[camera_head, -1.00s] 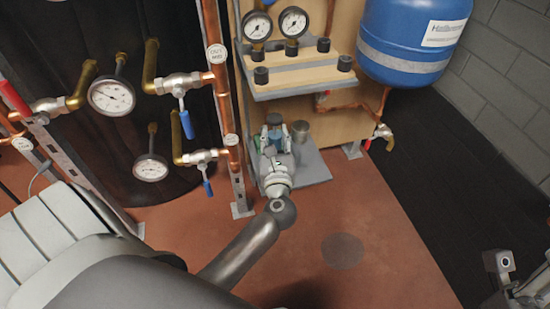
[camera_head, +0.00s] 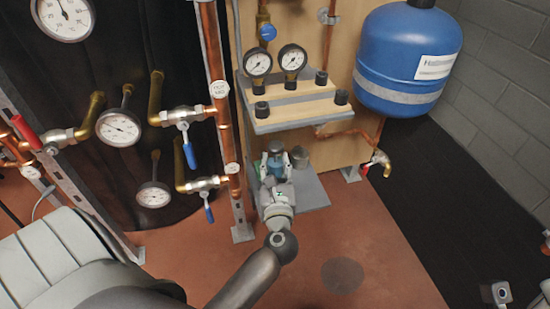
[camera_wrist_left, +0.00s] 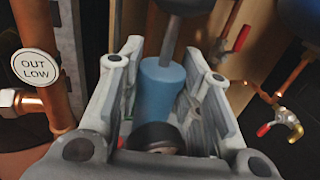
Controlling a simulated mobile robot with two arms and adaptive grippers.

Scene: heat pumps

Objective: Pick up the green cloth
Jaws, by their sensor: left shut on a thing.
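My left gripper (camera_head: 280,168) is low at the wooden panel, over a grey base plate (camera_head: 313,192). It is shut on a blue cylinder (camera_head: 276,165). In the left wrist view, the blue cylinder (camera_wrist_left: 162,92) stands between the two grey fingers, with a grey shaft and dark top above it and a dark round part in front. A small patch of green (camera_head: 258,168) shows just left of the gripper; I cannot tell whether it is the green cloth. No cloth shape shows clearly. Part of my right arm (camera_head: 499,293) shows at the lower right; its fingers are not shown.
A grey metal cup (camera_head: 299,157) stands just right of the left gripper. A shelf (camera_head: 290,118) with black knobs overhangs it. Copper pipes and blue-handled valves (camera_head: 185,140) rise at left. A blue tank (camera_head: 408,58) hangs at right. Open red floor (camera_head: 370,235) lies in front.

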